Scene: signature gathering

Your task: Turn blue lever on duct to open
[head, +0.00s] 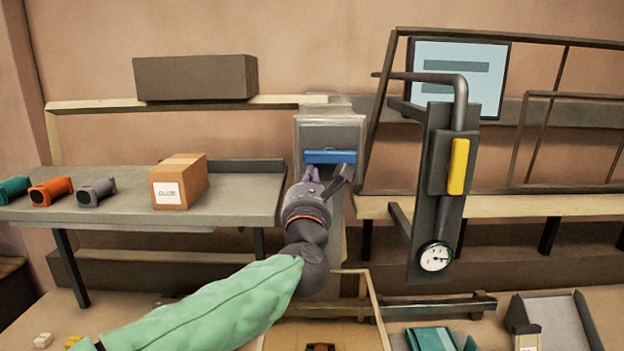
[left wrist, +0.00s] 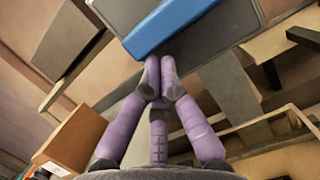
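The blue lever (head: 330,157) lies level across the front of the grey duct box (head: 329,132) in the middle of the head view. In the left wrist view the blue lever (left wrist: 172,24) runs as a tilted bar just past the fingertips. My left gripper (head: 325,172) is right below the lever in the head view. In the left wrist view its purple fingers (left wrist: 160,76) come together at the tips, with nothing seen between them. The tips are close to the lever's lower edge; I cannot tell whether they touch it. My right gripper is out of view.
A grey table (head: 120,200) at left holds a cardboard box (head: 179,182) and several coloured tools. At right stands a dark panel (head: 440,190) with a yellow handle (head: 458,166), a pipe and a gauge (head: 435,257). A wooden shelf (head: 500,206) runs behind it.

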